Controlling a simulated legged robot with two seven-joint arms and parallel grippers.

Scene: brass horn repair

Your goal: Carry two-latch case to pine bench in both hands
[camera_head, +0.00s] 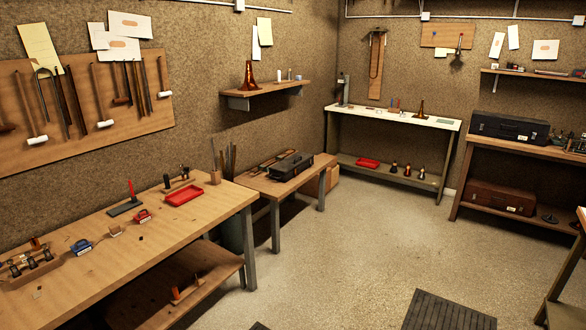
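A long black case (509,128) with small bright fittings on its front lies on the wooden bench at the right wall. A brown case (499,198) lies on that bench's lower shelf. A smaller black case (290,164) lies on a low, light wooden bench (262,184) left of centre. Latches are too small to count, so I cannot tell which is the two-latch case. A larger light wooden workbench (165,235) runs along the left wall; which bench is pine is unclear. Neither of my grippers is in view.
The workbench holds a red tray (184,195), small clamps and tools. A white-topped table (394,115) stands at the back. Open floor (350,245) fills the middle, with a dark mat (447,312) at the front. Another table edge (567,285) juts in at lower right.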

